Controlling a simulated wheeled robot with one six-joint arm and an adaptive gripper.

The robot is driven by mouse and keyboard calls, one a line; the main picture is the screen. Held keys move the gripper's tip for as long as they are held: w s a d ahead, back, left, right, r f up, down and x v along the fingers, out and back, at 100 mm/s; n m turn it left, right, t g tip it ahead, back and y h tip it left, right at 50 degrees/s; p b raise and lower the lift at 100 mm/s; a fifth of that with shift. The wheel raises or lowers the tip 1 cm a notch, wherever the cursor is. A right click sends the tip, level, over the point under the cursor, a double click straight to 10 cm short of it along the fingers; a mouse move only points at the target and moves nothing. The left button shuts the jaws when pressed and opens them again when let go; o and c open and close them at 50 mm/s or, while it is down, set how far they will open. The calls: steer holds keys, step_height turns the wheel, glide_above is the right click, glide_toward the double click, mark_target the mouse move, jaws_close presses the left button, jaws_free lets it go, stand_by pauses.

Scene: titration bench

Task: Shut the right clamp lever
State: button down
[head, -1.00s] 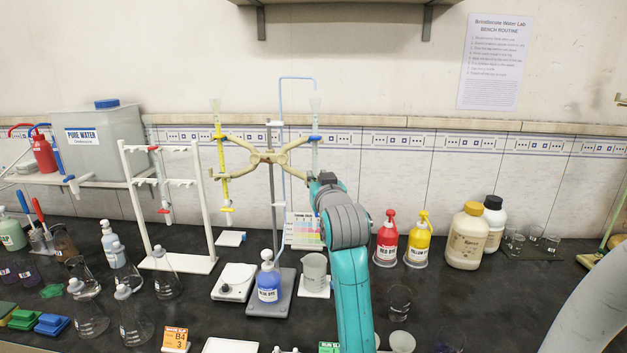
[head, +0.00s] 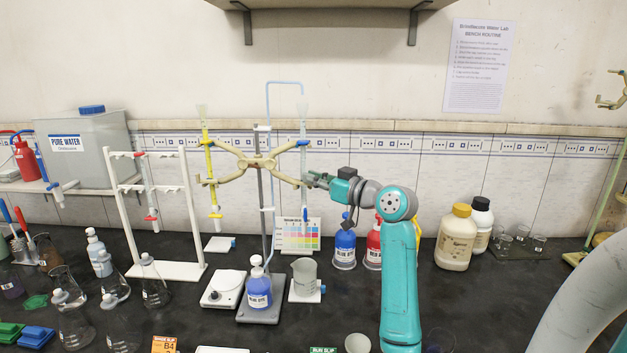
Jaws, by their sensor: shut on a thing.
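A clamp stand (head: 259,195) holds a tan double clamp (head: 235,162) with two arms. The right clamp lever (head: 303,142) is small and blue, at the end of the right clamp arm; I cannot tell its exact angle. A clear burette (head: 303,120) with a blue stopcock (head: 305,214) stands upright in the right clamp. My gripper (head: 308,180) comes in from the right, below the right lever. It appears shut on the right burette's tube, though the fingertips are small here. The left burette (head: 210,165) is yellow, with a yellow lever (head: 208,142) at the left clamp arm.
A blue dye bottle (head: 258,290) stands on the stand's base, with a grey beaker (head: 303,270) to its right. A colour chart (head: 297,235) stands behind. Blue (head: 345,250) and red (head: 373,245) bottles stand close under my arm. A white rack (head: 113,205) is at left.

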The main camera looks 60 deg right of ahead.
steer(key=shift+w+a+f+n+y, duration=0.1)
steer(key=shift+w+f+n+y, duration=0.15)
steer(key=shift+y, duration=0.25)
steer(key=c, duration=1.2)
jaws_free()
steer(key=shift+s+h, duration=0.15)
steer(key=shift+h, duration=0.15)
steer(key=a+m+g+h, duration=1.5)
steer(key=a+h, duration=0.1)
steer(key=a, duration=0.1)
steer(key=a+f+n+t+y, duration=0.2)
steer(key=a+f+n+t, duration=0.1)
steer(key=f, duration=0.6)
steer(key=w+a+f+n+t+y, duration=0.1)
steer(key=a+f+n+t+y, duration=0.1)
steer(key=f+n+t, duration=0.3)
step_height(320, 180, down, 5)
steer(key=shift+w+a+r+n, duration=0.1)
steer(key=shift+w+a+n, duration=0.05)
steer(key=shift+a+n, duration=0.55)
